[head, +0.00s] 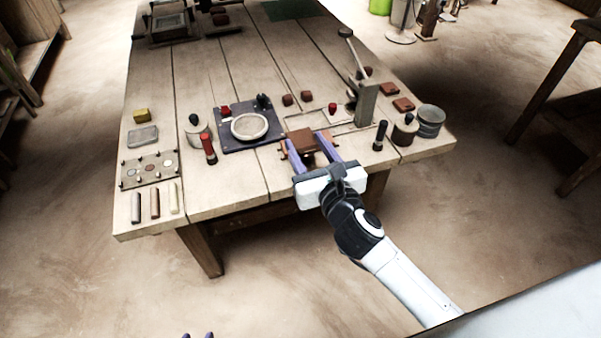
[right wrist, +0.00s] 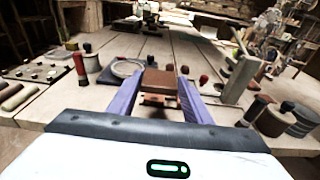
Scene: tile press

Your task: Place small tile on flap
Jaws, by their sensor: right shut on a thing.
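My right gripper (head: 305,138) is shut on a small brown tile (head: 301,143) and holds it at the front edge of the table, just in front of the press. In the right wrist view the tile (right wrist: 160,82) sits between the two purple fingers. Another brown piece (right wrist: 158,101) shows below it; whether they touch is unclear. The tile press has an upright post (head: 366,105) with a lever and a pale outlined area on the table. I cannot make out the flap for certain.
A dark plate with a round dish (head: 250,127) lies left of the tile. A red-topped tool (head: 209,148), a dark-handled tool (head: 380,135) and a grey tin (head: 430,121) stand nearby. Several brown pieces lie behind. The table (head: 225,190) has bare boards at front left.

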